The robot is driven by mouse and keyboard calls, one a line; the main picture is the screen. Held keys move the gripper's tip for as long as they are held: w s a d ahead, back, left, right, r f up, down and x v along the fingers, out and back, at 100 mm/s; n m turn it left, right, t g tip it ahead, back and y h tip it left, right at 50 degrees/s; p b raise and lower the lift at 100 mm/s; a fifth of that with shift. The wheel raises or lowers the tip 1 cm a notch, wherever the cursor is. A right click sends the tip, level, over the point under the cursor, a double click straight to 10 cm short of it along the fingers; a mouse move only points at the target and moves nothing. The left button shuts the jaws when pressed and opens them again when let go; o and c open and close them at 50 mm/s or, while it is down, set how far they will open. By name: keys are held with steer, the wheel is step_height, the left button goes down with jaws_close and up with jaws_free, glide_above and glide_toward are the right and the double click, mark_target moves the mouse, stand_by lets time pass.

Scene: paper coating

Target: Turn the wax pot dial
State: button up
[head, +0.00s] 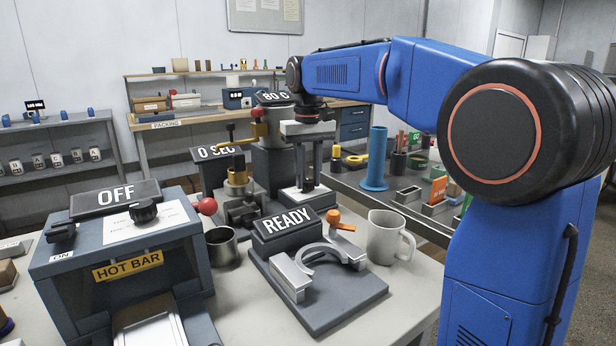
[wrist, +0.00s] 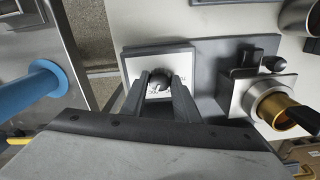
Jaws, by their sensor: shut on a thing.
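The dial (wrist: 159,80) is a small dark round knob on a white marked plate (wrist: 180,60) in the wrist view. My gripper (wrist: 160,88) has one finger on each side of it and is shut on it. In the head view my gripper (head: 306,188) points down beside a dark grey block (head: 274,168) with an "80 C" sign (head: 276,97) above it. The dial is hidden there. The pot's inside cannot be seen, and the dial's exact setting is too small to read.
A brass cylinder (wrist: 276,108) on a metal block is right of the dial in the wrist view. A blue tube (head: 375,160) stands right of my gripper. A "READY" stand (head: 345,308), a white mug (head: 386,240) and a hot bar box (head: 125,250) are in front.

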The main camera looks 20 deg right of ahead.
mark_target(308, 181)
steer(key=o, duration=1.1)
steer(key=shift+c, duration=0.2)
steer(key=shift+r, duration=0.15)
step_height(308, 181, up, 17)
steer(key=shift+s, duration=0.1)
